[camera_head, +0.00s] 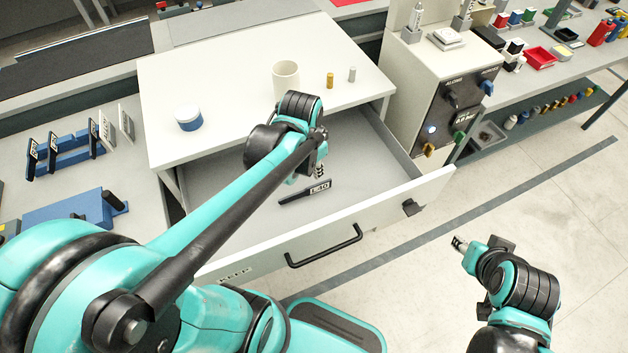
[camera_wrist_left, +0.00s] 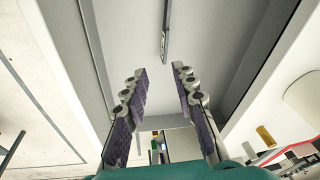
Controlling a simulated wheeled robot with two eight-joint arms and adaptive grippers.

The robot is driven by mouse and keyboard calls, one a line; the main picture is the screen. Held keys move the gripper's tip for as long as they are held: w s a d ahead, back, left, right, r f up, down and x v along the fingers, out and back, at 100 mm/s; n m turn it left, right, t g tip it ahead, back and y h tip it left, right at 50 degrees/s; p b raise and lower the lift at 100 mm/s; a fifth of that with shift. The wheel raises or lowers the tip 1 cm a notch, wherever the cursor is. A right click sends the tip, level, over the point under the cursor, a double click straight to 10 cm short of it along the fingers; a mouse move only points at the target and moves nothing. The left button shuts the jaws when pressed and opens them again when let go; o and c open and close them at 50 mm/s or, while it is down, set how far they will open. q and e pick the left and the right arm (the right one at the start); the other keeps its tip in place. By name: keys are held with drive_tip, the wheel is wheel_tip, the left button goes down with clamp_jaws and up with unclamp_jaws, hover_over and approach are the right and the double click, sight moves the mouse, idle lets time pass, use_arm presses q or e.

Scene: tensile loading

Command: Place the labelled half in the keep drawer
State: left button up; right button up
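The labelled half (camera_head: 318,188) is a flat dark piece with a white tag reading something like "L40". It lies inside the open keep drawer (camera_head: 390,218), on the drawer floor. My left gripper (camera_head: 319,172) is inside the drawer space, just above and behind the half. In the left wrist view its padded fingers (camera_wrist_left: 160,90) are spread and empty, and the half (camera_wrist_left: 165,32) shows beyond the fingertips, apart from them. My right gripper (camera_head: 460,243) is over the floor at the lower right, away from the drawer; its finger gap is too small to judge.
The bench top (camera_head: 235,90) above the drawer holds a white cup (camera_head: 286,80), a blue-and-white jar (camera_head: 188,117) and two small cylinders. Blue racks (camera_head: 68,152) with dark and pale pieces stand at left. A testing machine (camera_head: 450,100) stands right of the drawer.

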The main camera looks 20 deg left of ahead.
use_arm(q)
drive_tip(key=s+d+r+n+t, duration=0.4)
drive_tip(key=s+n, duration=0.1)
drive_tip(key=s, duration=0.2)
drive_tip(key=shift+t, duration=0.3)
drive_tip(key=shift+d, duration=0.1)
wheel_tip(320, 180, down, 2)
drive_tip(key=shift+f+b, duration=0.1)
drive_tip(key=shift+b, duration=1)
